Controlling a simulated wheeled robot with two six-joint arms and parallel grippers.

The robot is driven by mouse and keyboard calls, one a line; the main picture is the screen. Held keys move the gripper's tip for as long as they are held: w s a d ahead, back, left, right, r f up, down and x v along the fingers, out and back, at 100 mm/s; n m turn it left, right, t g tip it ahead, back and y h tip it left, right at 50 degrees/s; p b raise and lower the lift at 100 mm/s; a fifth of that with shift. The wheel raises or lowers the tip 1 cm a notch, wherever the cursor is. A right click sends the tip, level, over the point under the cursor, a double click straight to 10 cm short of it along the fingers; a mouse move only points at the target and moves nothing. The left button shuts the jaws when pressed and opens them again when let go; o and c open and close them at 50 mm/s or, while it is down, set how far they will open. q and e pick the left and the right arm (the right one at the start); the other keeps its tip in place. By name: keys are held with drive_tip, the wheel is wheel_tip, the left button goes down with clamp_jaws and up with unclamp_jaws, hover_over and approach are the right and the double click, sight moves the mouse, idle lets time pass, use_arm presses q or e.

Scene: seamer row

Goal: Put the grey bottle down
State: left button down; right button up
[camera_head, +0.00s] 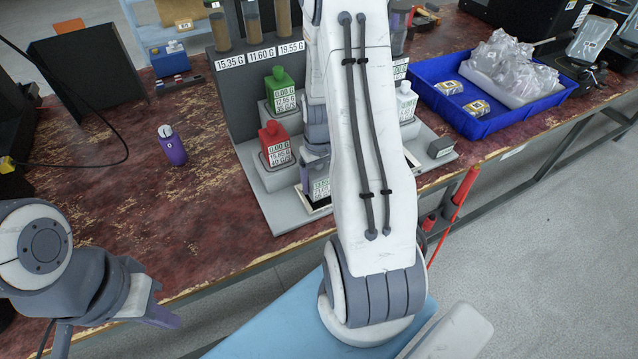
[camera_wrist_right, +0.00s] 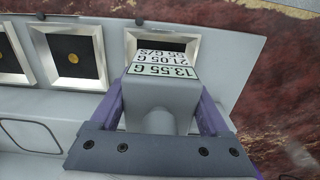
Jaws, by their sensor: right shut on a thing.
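The grey bottle (camera_wrist_right: 158,100) with a white and green label is between the purple fingers of my right gripper (camera_wrist_right: 160,112), shut on it. In the head view the bottle's label (camera_head: 321,187) shows beside my right arm, which hides much of the rest. The bottle is over or at a square, white-rimmed dark pad (camera_wrist_right: 200,42) on the grey stand (camera_head: 275,212). I cannot tell whether it touches the pad. My left gripper (camera_head: 112,330) is open and empty at the lower left, in front of the table edge.
A red bottle (camera_head: 273,140), a green bottle (camera_head: 280,88) and a white bottle (camera_head: 406,102) stand on the grey stand. A purple bottle (camera_head: 171,147) stands on the table to the left. A blue tray (camera_head: 480,124) with bags lies at right. Two empty pads (camera_wrist_right: 72,57) show beside the bottle.

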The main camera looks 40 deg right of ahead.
drive_tip(key=shift+f, duration=0.75)
drive_tip(key=shift+f, duration=0.2)
drive_tip(key=o, duration=1.4)
drive_tip(key=shift+r, duration=0.1)
